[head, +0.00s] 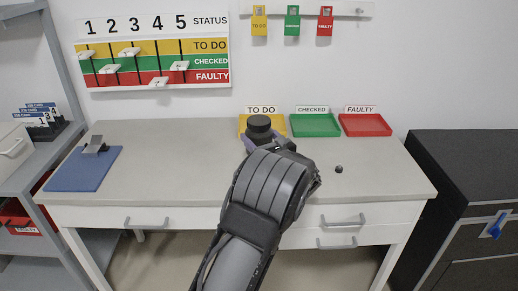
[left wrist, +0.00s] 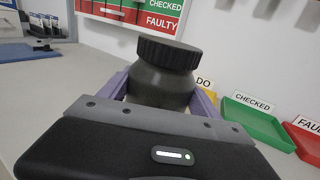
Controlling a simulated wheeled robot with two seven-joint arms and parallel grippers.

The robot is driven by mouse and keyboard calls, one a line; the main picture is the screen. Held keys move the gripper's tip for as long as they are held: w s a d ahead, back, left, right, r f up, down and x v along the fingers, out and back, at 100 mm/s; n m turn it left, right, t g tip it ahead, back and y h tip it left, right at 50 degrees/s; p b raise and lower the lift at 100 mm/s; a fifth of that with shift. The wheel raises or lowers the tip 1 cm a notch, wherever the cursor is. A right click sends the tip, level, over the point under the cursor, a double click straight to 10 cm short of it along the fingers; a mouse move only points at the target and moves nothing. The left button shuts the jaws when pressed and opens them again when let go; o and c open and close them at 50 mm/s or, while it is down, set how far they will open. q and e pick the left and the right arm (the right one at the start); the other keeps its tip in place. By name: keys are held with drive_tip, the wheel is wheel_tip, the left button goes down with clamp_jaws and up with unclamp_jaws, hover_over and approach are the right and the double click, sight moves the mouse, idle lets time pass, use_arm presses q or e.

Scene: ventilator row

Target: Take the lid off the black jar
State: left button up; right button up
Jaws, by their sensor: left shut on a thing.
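The black jar (left wrist: 160,84) stands upright between the purple fingers of my left gripper (left wrist: 158,97) in the left wrist view. Its ribbed black lid (left wrist: 168,52) sits on top of it. In the head view the lid (head: 259,123) shows above my left gripper (head: 262,140), in front of the yellow tray. The gripper is shut on the jar's body, below the lid. My left arm hides the jar's lower part in the head view. My right gripper is not in view.
The yellow (head: 283,124), green (head: 315,125) and red (head: 365,125) trays stand along the back of the desk (head: 170,160). A small dark knob (head: 339,169) lies to the right of my gripper. A blue clipboard (head: 84,170) lies at left. The desk's left middle is clear.

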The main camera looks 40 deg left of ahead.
sight(264, 132)
use_arm(q)
drive_tip(key=shift+r, duration=1.6)
drive_tip(key=o, duration=1)
clamp_jaws()
